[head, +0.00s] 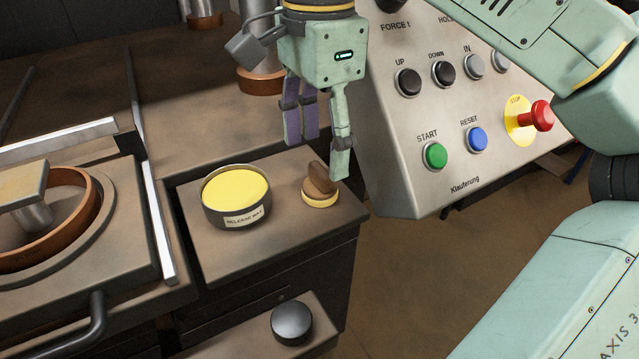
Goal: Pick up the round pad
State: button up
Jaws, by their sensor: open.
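The round pad (320,198) has a yellow disc at its base and a brown knob-like handle (321,178) on top. It sits near the right edge of the small brown side table (285,240). My gripper (322,158) is green with a purple-grey finger on the left and a green finger on the right. It hangs fingers down above and close to the pad, open and empty. The right fingertip is in front of or beside the handle in the picture; I cannot tell whether they touch.
A round tin of yellow release wax (236,216) stands left of the pad. A control panel (450,110) with buttons rises close on the right. A press with a copper ring (85,215) is at the left. A dark round knob (291,322) is on a lower ledge.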

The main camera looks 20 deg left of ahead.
aim_at(320, 168)
jog(key=shift+s+f, duration=0.1)
jog(key=shift+f, duration=2.2)
jog(key=shift+d, duration=0.1)
jog(key=shift+c, duration=0.4)
jog(key=c, duration=1.1)
notch_tip(320, 168, up, 10)
jog(key=shift+r+p, duration=0.1)
jog(key=shift+p, duration=0.45)
